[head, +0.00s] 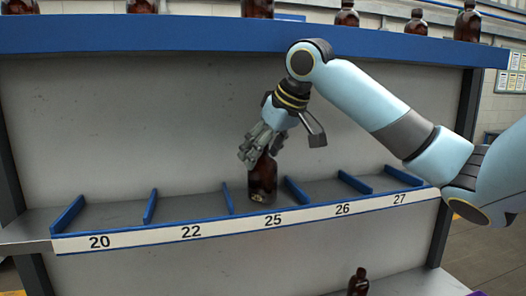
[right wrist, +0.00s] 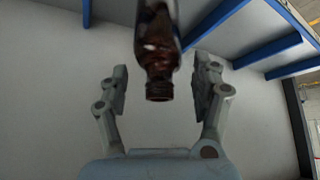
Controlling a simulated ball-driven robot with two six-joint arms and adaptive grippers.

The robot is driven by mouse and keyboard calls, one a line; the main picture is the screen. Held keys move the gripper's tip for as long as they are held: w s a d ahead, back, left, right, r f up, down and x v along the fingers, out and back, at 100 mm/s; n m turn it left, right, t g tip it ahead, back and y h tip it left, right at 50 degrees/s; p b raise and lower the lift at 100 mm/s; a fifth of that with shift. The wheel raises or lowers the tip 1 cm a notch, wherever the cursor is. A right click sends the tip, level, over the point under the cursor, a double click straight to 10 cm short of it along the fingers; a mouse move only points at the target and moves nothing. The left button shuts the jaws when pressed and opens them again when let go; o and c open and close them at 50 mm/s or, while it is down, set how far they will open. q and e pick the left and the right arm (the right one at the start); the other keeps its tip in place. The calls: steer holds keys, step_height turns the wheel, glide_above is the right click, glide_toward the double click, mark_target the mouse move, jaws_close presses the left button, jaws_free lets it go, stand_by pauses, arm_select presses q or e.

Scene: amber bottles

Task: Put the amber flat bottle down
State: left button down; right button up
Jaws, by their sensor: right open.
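The amber flat bottle (head: 263,180) stands upright on the middle shelf, in the compartment above the label 25. My right gripper (head: 262,147) is around the top of the bottle in the head view and hides its neck. In the right wrist view the bottle (right wrist: 158,50) shows neck towards me, between the two spread fingers of the right gripper (right wrist: 160,90). Gaps show on both sides of the neck, so the fingers are apart from it. My left gripper is not in view.
Blue dividers (head: 150,206) part the shelf, and a label strip (head: 140,238) runs along its front. The neighbouring compartments are empty. Several amber bottles (head: 346,14) stand on the blue-edged upper shelf (head: 150,34). Another small bottle (head: 358,282) stands lower down.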

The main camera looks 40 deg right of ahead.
mark_target(273, 165)
steer(key=shift+r, duration=0.25)
steer(key=b+v, duration=0.1)
steer(key=v, duration=0.4)
steer(key=shift+f+b, duration=0.1)
steer(key=shift+b, duration=0.3)
steer(key=s+b, duration=1.2)
steer(key=b, duration=0.6)
steer(key=shift+a, duration=0.3)
steer(key=shift+f, duration=0.1)
